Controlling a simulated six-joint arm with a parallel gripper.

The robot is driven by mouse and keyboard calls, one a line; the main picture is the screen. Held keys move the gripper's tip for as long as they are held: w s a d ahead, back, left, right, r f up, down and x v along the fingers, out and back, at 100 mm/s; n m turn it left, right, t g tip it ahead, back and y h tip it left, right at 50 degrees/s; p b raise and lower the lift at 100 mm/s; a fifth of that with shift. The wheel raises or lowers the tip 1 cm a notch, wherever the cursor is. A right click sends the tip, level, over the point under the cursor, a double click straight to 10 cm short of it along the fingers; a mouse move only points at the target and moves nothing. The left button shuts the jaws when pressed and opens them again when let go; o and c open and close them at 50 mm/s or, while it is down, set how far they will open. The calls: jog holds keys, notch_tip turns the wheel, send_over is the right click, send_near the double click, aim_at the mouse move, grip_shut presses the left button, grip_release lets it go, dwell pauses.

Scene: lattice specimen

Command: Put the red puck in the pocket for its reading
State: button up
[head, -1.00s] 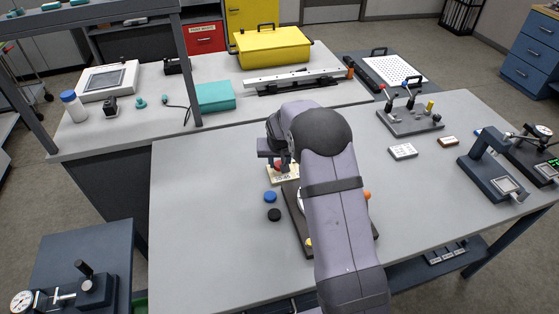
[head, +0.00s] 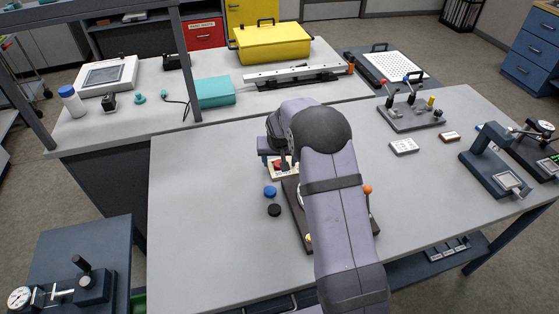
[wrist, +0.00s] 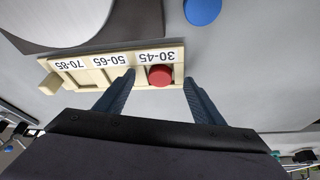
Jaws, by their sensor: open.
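The red puck (wrist: 160,75) sits in the pocket labelled 30-45 of the cream pocket tray (wrist: 90,75). The tray's labels 50-65 and 70-85 appear upside down in the wrist view. My gripper (wrist: 158,78) is open, with one finger on each side of the puck and a gap at both sides. In the head view the red puck (head: 279,166) shows small beside my gripper (head: 274,164), and my arm hides part of the tray. The dark-based device with a pale round part (head: 298,212) is mostly hidden under my arm, so no reading shows.
A blue puck (head: 270,191) and a black puck (head: 274,210) lie left of the device. An orange-tipped lever (head: 368,190) stands right of my arm. A lever fixture (head: 408,118) and a gauge stand (head: 490,165) are at the right. The left part of the table is clear.

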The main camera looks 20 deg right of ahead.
jog(key=shift+o, duration=0.4)
jog(key=shift+r, duration=0.1)
jog(key=shift+r+p, duration=1.6)
jog(key=shift+r, duration=0.85)
jog(key=b+v, duration=0.3)
jog(key=v, duration=0.4)
jog(key=shift+s+r, duration=0.1)
jog(key=s+a+f+n+g, duration=0.1)
jog(key=s+a+f+g, duration=0.1)
jog(key=s, duration=1.4)
jog(key=s+a+f+n+g+y, duration=0.1)
jog(key=s+a+f+n+g, duration=0.1)
jog(key=s, duration=1.5)
jog(key=shift+f, duration=0.3)
jog(key=shift+s+a, duration=0.1)
jog(key=shift+a, duration=0.05)
